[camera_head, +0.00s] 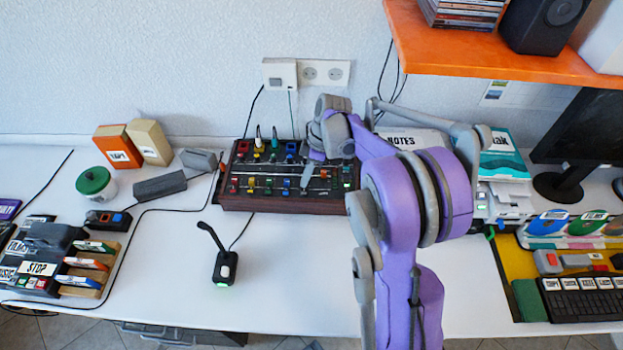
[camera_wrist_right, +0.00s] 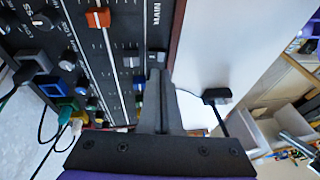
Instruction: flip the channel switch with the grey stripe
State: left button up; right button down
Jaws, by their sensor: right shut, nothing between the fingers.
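The mixer (camera_head: 290,204) is a dark box at the back of the white table, with rows of coloured switches, knobs and sliders. My right gripper (camera_head: 308,184) is over the right half of its panel, shut and empty. It also shows in the right wrist view (camera_wrist_right: 157,85), fingers together above the panel's edge, beside the "MAIN" label. Small grey caps (camera_wrist_right: 157,57) lie just beyond the fingertips; contact cannot be told. An orange slider cap (camera_wrist_right: 98,18) is to their left. I cannot make out which switch bears the grey stripe. My arm hides part of the panel. My left gripper is not in view.
Cables plug into the mixer's back edge. A small black microphone (camera_head: 225,265) stands in front of it. A dark grey block (camera_head: 160,186) lies to the left. An orange shelf (camera_head: 480,62) overhangs at upper right.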

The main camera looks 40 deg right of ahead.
jog(key=d+v, duration=0.1)
jog(key=v, duration=0.3)
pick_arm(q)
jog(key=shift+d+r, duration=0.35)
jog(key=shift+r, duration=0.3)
pick_arm(e)
notch_tip(320, 180, up, 7)
send_over(312, 190)
jog(key=d, duration=0.2)
jog(key=shift+w+f, duration=0.15)
jog(key=shift+f, duration=0.05)
pick_arm(q)
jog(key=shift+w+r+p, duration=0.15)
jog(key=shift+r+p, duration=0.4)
jog(key=shift+p, duration=0.1)
pick_arm(e)
jog(key=s+a+f+m+t+h, duration=0.2)
jog(key=s+a+m, duration=0.2)
jog(key=s+a, duration=0.5)
jog(key=s+a+f+m+t+h, duration=0.1)
jog(key=s+a+f+m+t, duration=0.1)
jog(key=s+a+m, duration=0.3)
jog(key=s+a+f, duration=0.1)
jog(key=s+a, duration=0.2)
jog(key=a, duration=0.2)
jog(key=shift+s+m+t+h, duration=0.3)
jog(key=shift+s+h, duration=0.1)
